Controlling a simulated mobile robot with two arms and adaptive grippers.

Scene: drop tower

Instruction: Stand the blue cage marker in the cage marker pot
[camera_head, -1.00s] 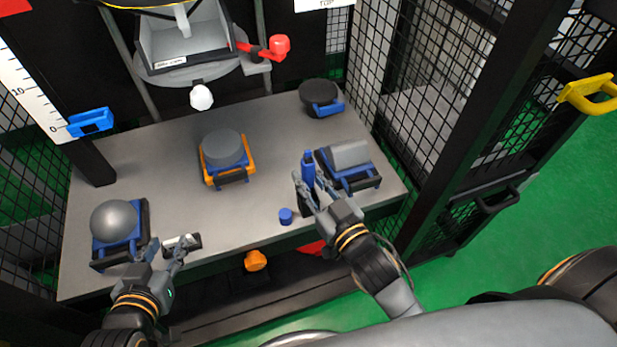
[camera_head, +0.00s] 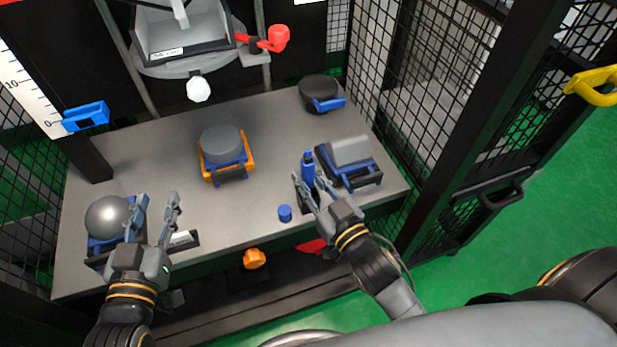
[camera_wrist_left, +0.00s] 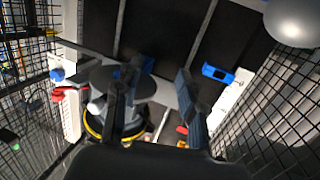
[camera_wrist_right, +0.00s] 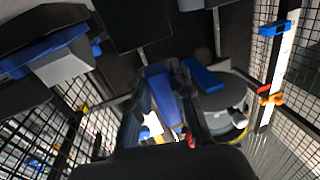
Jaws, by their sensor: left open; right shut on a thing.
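The blue marker (camera_head: 308,165) is upright between the fingertips of my right gripper (camera_head: 308,184), near the table's right front. My right gripper is shut on it; in the right wrist view the blue marker (camera_wrist_right: 160,88) shows between the fingers. A dark shape (camera_head: 304,203) shows below the marker, between the fingers; I cannot tell whether it is the marker pot or whether the marker touches it. My left gripper (camera_head: 155,212) is open and empty, beside the grey ball at the table's left front.
A small blue cylinder (camera_head: 285,213) stands left of my right gripper. The grey ball (camera_head: 108,217), a grey disc on an orange-and-blue cradle (camera_head: 210,178), a grey block (camera_head: 350,151) and a dark disc (camera_head: 318,87) are on the table (camera_head: 262,150). A black labelled block (camera_head: 190,241) lies at the front left.

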